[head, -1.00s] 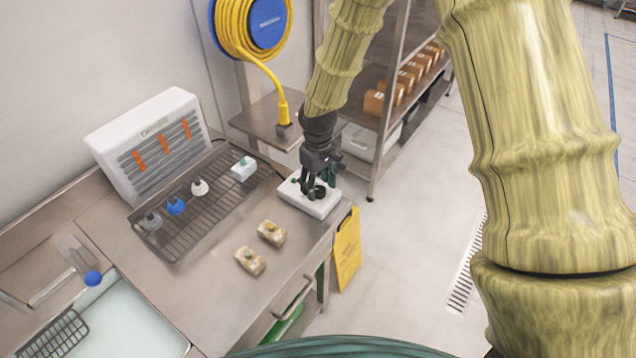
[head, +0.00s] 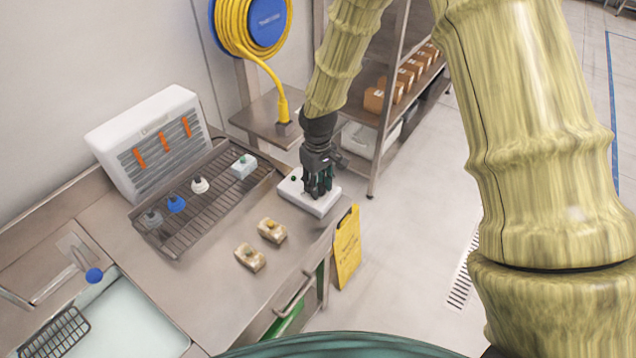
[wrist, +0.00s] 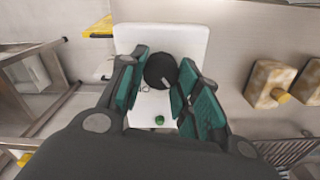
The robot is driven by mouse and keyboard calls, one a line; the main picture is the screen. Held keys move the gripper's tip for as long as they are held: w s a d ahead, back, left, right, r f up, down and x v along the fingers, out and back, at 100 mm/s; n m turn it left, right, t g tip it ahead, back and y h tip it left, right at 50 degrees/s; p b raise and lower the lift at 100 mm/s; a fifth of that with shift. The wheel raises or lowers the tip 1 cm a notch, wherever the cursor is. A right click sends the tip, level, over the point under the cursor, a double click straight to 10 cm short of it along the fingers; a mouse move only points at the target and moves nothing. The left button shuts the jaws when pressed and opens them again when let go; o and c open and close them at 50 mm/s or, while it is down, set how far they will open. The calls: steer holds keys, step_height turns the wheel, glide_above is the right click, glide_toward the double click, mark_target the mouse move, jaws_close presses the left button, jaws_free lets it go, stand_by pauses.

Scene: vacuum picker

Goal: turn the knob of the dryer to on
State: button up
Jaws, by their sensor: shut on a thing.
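A white control box (head: 322,209) lies on the back right end of the steel counter. It also shows in the wrist view (wrist: 190,38). A round black knob (wrist: 160,71) stands on its top, with a small green button or lamp (wrist: 159,120) beside it. My gripper (head: 318,193) points down over the box. In the wrist view its green-padded fingers (wrist: 163,75) are on both sides of the knob, shut on it. In the head view the fingers hide the knob. I cannot read any on mark.
A white vented unit (head: 125,130) with orange strips stands against the wall. A wire rack (head: 215,207) holds several small items. Two tan blocks (head: 250,257) lie on the counter in front of the box. A yellow clipboard (head: 347,250) hangs at the counter's edge.

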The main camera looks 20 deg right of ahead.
steer(key=m, duration=0.3)
steer(key=shift+m, duration=0.4)
steer(key=m, duration=0.3)
steer(key=shift+d+m, duration=0.1)
steer(key=shift+m, duration=0.2)
steer(key=m, duration=0.6)
steer(key=shift+d, duration=0.1)
steer(key=shift+m, duration=0.3)
steer(key=o, duration=1)
